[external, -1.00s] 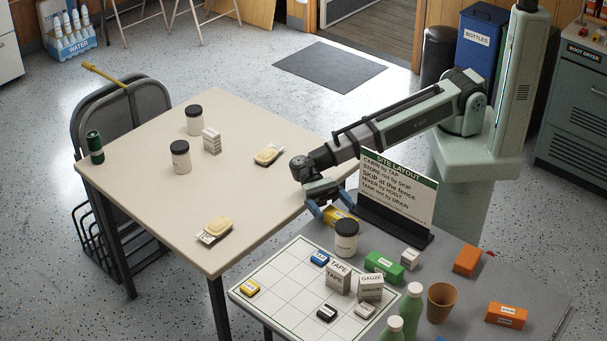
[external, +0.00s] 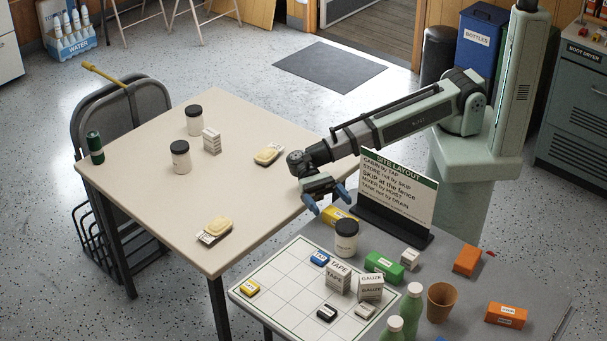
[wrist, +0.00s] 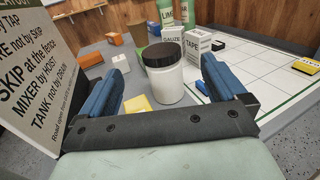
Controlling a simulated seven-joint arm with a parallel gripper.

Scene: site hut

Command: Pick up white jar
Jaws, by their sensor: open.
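A white jar with a black lid (external: 346,245) stands upright on the grey table, at the back edge of the white grid board. In the wrist view the white jar (wrist: 170,88) is ahead of my gripper, between the lines of its two blue fingers. My gripper (external: 328,200) is open and empty, above and just behind the jar, apart from it. Two similar white jars with black lids, one farther back (external: 194,124) and one nearer (external: 181,162), stand on the beige table.
A site layout sign (external: 398,190) stands close to the right of my gripper. A yellow box (external: 336,215) lies below the fingers. Tape (external: 338,279) and gauze (external: 370,288) boxes, a green box (external: 384,266), green bottles (external: 411,308) and a brown cup (external: 441,302) are in front of the jar.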

